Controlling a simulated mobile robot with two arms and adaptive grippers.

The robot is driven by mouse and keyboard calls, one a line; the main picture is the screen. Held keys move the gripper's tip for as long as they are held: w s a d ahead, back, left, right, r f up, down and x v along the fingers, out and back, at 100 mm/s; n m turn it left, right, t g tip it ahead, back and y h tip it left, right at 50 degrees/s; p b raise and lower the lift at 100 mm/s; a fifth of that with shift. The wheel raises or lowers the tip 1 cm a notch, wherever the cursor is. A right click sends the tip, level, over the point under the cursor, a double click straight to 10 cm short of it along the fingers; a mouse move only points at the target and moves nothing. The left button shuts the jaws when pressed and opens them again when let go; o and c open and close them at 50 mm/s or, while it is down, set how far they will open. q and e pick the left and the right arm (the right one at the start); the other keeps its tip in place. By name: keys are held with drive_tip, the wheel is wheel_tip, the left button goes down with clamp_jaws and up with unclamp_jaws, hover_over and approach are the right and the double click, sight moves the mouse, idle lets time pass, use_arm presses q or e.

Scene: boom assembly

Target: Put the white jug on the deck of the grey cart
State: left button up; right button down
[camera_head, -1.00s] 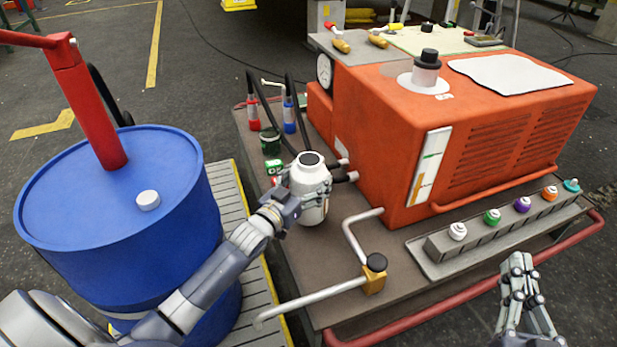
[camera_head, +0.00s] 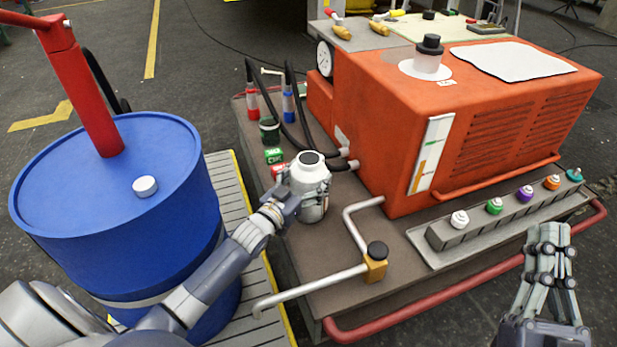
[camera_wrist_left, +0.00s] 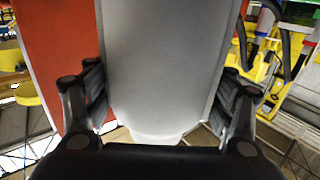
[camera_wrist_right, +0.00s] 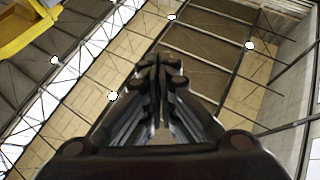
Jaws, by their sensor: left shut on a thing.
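The white jug (camera_head: 312,172) with a dark top is over the brown deck of the grey cart (camera_head: 330,265), left of the orange machine. It looks upright; I cannot tell whether its base touches the deck. My left gripper (camera_head: 296,192) is shut on the jug from its near left side. In the left wrist view the jug (camera_wrist_left: 155,65) fills the space between the fingers. My right gripper (camera_head: 548,248) is empty, off the cart's near right edge. In the right wrist view its fingers (camera_wrist_right: 160,75) are together.
The orange machine (camera_head: 470,130) fills the cart's right part. A bent pipe with an orange valve (camera_head: 374,268) lies in front of the jug. Small cans (camera_head: 270,131) and hoses stand behind it. A blue drum (camera_head: 110,200) stands left. A row of coloured caps (camera_head: 495,206) sits front right.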

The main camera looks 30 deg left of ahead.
use_arm(q)
drive_tip(key=o, duration=2)
drive_tip(key=shift+c, duration=0.2)
